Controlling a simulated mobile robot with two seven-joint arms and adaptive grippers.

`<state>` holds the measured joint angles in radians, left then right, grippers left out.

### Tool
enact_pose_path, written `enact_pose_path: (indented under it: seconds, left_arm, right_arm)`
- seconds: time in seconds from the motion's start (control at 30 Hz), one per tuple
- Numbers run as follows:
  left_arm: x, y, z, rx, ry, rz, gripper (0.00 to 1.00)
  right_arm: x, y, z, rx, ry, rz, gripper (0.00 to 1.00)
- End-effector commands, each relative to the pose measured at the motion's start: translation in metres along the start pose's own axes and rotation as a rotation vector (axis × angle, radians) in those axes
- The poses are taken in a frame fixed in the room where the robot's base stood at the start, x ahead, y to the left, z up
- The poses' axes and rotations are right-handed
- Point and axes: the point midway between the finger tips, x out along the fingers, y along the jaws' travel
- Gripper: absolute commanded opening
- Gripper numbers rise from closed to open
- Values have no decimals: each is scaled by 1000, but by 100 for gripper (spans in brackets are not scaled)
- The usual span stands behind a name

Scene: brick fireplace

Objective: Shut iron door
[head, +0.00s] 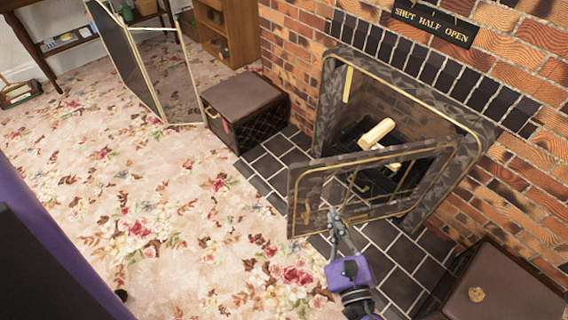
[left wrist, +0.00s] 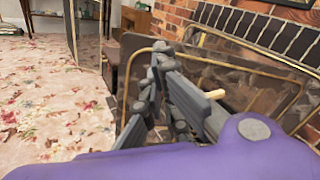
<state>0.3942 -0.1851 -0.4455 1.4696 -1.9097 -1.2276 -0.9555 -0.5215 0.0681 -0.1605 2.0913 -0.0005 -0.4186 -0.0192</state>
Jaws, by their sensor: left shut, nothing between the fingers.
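The iron door (head: 304,205) of the brick fireplace stands part open, swung out over the dark tiles. It has a dark patterned frame with gold trim and a glass pane; it also shows in the left wrist view (left wrist: 140,62). The fireplace surround (head: 325,100) is dark with a gold edge, and a pale log (head: 378,131) lies on a grate inside. My left gripper (head: 334,214) is shut and empty at the outer face of the door, near its lower part. In the left wrist view its fingers (left wrist: 155,75) overlap the door; I cannot tell whether they touch it. My right gripper is not seen.
A brown box (head: 245,88) stands left of the hearth, and another (head: 500,292) stands at the lower right. A folding screen (head: 128,62) stands at the back left. A sign (head: 433,22) reads "SHUT HALF OPEN". The flowered carpet (head: 130,190) is open.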

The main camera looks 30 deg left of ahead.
Motion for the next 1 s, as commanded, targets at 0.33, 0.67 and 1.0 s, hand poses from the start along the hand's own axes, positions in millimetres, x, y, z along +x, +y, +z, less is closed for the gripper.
enact_pose_path:
  seconds: [0.33,0.67,1.0]
  left_arm:
    - [-2,17,5,435,-29,63,0]
    - [52,19,8,438,-32,62,0]
    - [117,23,10,437,-30,62,0]
  right_arm:
    - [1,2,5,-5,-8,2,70]
    - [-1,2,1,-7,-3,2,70]
    - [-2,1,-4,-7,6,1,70]
